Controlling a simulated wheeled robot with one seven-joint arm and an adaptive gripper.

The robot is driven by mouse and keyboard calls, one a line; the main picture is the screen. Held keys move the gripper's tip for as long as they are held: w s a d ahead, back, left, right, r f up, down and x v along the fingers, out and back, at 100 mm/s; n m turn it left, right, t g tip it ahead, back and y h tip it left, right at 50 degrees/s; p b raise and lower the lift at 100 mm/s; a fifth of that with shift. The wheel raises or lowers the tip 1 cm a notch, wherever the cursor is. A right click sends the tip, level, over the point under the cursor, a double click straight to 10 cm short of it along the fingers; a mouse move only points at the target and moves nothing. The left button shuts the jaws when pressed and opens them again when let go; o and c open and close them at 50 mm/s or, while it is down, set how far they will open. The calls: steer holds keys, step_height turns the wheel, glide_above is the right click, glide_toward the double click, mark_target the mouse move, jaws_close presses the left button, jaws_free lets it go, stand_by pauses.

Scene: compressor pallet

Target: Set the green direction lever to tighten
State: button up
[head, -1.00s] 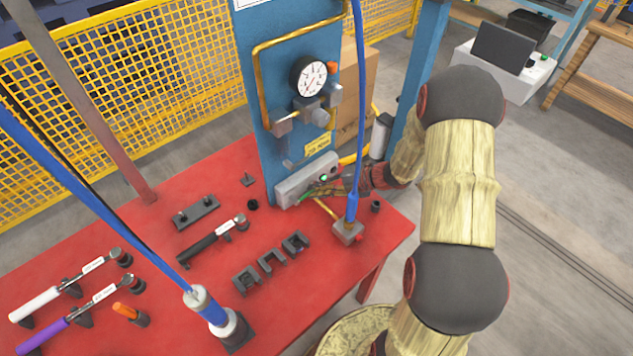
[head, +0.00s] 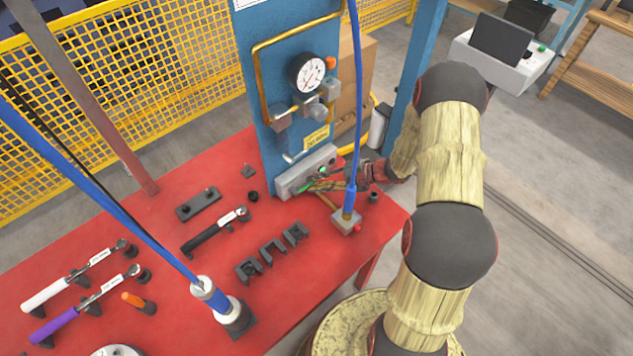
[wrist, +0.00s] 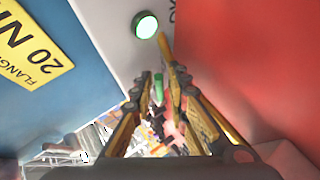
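The green direction lever (head: 306,187) shows in the head view as a small green piece at the front of a grey box at the foot of the blue panel. In the wrist view a small upright green piece, which looks like the lever (wrist: 158,88), stands between my fingertips. My gripper (head: 322,185) reaches in from the right at the box, and its fingers also show in the wrist view (wrist: 159,93). The fingers are apart, with visible gaps beside the green piece. The lever's exact setting is too small to read.
A lit green button (wrist: 146,25) sits on the grey box (head: 292,182) close to my fingers. A blue hose (head: 352,110) drops to a block (head: 346,221) right by the gripper. Torque wrenches (head: 215,231) and black holders (head: 272,253) lie on the red table (head: 170,270).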

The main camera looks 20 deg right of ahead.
steer(key=v, duration=1.2)
steer(key=shift+a, duration=0.1)
stand_by(0.4)
